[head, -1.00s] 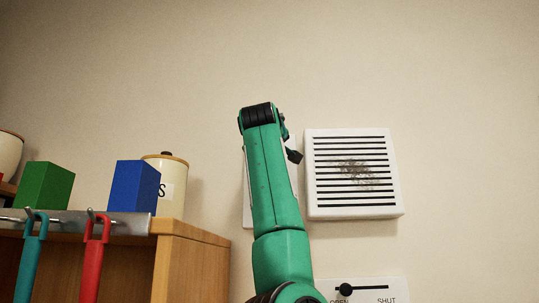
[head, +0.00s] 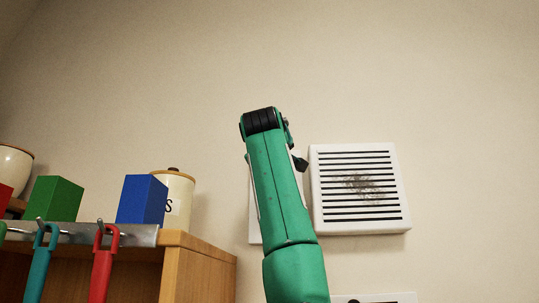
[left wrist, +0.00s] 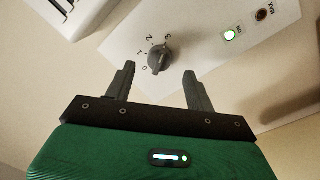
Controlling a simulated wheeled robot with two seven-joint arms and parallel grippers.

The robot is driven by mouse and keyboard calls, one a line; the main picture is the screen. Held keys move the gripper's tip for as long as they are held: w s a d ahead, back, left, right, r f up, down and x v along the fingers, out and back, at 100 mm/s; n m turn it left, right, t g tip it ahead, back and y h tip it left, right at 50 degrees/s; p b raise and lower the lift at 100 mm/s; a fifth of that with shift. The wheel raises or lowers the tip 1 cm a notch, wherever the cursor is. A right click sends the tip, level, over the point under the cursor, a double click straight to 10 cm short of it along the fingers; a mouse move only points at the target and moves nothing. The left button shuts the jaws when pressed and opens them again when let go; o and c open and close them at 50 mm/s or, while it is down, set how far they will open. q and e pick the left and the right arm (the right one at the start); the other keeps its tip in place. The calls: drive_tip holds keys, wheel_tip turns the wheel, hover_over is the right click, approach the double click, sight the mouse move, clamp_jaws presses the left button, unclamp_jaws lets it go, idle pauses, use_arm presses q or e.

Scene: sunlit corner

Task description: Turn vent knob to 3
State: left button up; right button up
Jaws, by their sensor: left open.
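The vent knob (left wrist: 159,58) is a dark grey dial on a white panel (left wrist: 110,45) in the left wrist view, with the numbers 0 to 3 around its upper left. Its raised bar is tilted; I cannot tell which number it points at. My left gripper (left wrist: 160,70) is open, with one finger on each side of the knob's near end and gaps on both sides. In the head view my green left arm hides the knob and most of its panel (head: 255,215); only a dark bit of the left gripper (head: 299,163) shows. My right gripper is out of view.
A stained white vent grille (head: 360,190) is on the wall just right of my arm. A panel (head: 405,298) is below it. At left, a wooden shelf (head: 195,270) holds blocks and a jar (head: 178,195). A lit green lamp (left wrist: 231,35) is on the knob's panel.

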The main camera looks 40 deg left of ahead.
use_arm(q)
drive_tip(key=b+v, duration=0.2)
drive_tip(key=v, duration=0.7)
drive_tip(key=shift+s+d, duration=0.2)
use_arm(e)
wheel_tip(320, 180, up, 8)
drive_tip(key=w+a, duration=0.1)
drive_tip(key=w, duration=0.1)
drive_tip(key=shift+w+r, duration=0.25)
use_arm(q)
drive_tip(key=shift+f, duration=0.1)
